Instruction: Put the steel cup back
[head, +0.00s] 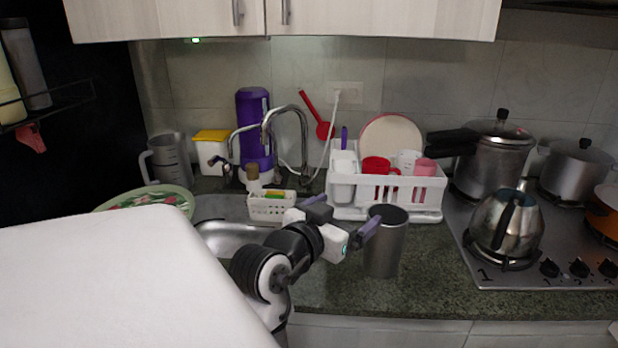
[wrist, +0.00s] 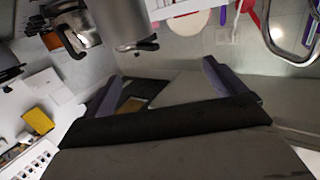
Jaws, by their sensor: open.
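The steel cup (head: 385,250) is a tall grey metal tumbler with a dark open top. It stands upright on the dark green granite counter, in front of the white dish rack. My gripper (head: 343,214) is open and empty, with its purple-grey fingers just left of the cup near its rim. The right finger overlaps the rim in the head view; I cannot tell if they touch. In the wrist view, nothing is between the spread fingers (wrist: 160,86), and I cannot surely make out the cup.
The white dish rack (head: 385,211) holds a plate and several cups. The kettle (head: 507,222) and pressure cooker (head: 494,160) stand on the stove at right. The sink (head: 235,242), faucet (head: 300,150) and a white basket (head: 271,209) are at left. Counter right of the cup is clear.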

